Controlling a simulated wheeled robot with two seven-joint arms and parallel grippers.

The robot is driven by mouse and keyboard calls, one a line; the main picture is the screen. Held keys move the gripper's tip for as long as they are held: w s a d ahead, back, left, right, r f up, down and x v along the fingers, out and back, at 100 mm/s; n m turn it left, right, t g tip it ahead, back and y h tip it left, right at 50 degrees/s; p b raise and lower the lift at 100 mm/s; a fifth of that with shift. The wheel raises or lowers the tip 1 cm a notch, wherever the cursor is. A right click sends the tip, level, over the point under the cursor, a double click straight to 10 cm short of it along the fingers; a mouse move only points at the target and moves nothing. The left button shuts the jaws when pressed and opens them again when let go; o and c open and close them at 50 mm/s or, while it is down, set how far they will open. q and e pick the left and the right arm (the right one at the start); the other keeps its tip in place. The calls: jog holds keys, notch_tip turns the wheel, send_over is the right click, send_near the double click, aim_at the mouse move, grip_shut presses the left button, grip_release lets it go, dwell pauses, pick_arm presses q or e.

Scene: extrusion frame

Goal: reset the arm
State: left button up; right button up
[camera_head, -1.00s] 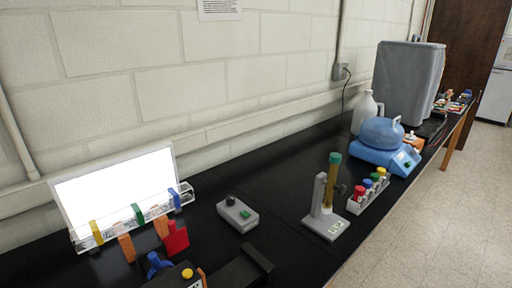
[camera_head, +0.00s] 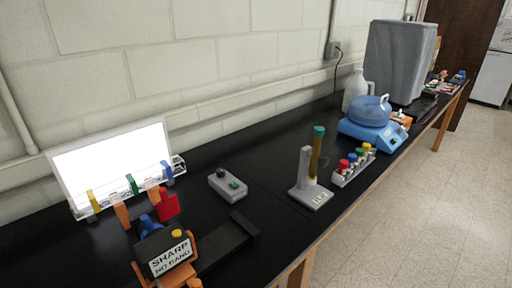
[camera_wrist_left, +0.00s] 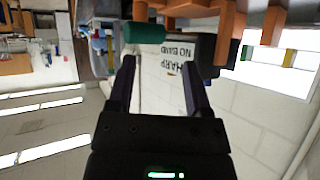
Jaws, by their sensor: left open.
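My left gripper (camera_wrist_left: 158,62) shows in the left wrist view, its two dark fingers spread apart with nothing clearly held between them. A green cylinder (camera_wrist_left: 145,32) shows just beyond the left fingertip; I cannot tell how far off it is. Neither of my grippers shows in the head view, and the right one is in no view.
On the black bench are a lit panel (camera_head: 112,160), a box marked SHARP NO BAND (camera_head: 170,258), a black bar (camera_head: 228,243), a grey switch box (camera_head: 228,184), a green-capped tube on a stand (camera_head: 318,150), a rack of coloured caps (camera_head: 345,178) and a blue device (camera_head: 375,134).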

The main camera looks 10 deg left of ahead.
pick_arm(q)
jog(key=s+d+g+y, duration=0.2)
jog(key=s+d+g, duration=0.6)
jog(key=d, duration=0.1)
jog(key=s+f+g+b, duration=0.3)
jog(key=f+b, duration=0.5)
jog(key=f, duration=2)
jog(key=s+a+f+b, duration=0.3)
jog(key=s+f+b, duration=0.2)
jog(key=s+f, duration=0.8)
notch_tip(320, 180, down, 2)
jog(key=shift+s+a+f, duration=0.1)
jog(key=shift+s+a, duration=0.15)
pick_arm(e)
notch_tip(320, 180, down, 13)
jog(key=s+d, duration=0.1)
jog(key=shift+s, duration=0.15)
